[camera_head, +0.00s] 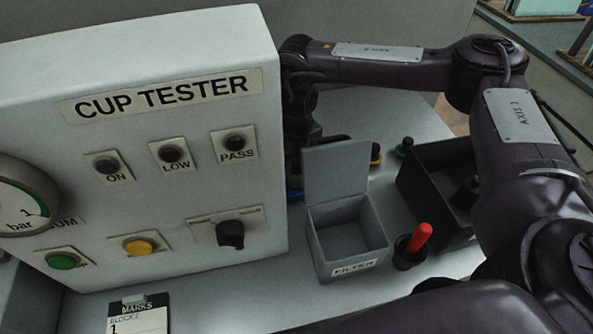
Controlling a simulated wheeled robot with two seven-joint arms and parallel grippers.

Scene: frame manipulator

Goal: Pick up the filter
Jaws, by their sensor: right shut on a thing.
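A grey open box labelled FILTER (349,234) stands right of the cup tester, its lid (337,171) raised at the back. Its inside looks empty. My right gripper (303,150) points down behind the box, close to the tester's right edge, which partly covers it. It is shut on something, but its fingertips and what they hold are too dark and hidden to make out. No filter can be clearly identified. My left gripper is not in view.
The white cup tester (165,205) fills the left. A red-handled tool (419,239) stands in a dark holder beside the box. A black bin (420,198) is at the right. A marks card (138,317) lies in front.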

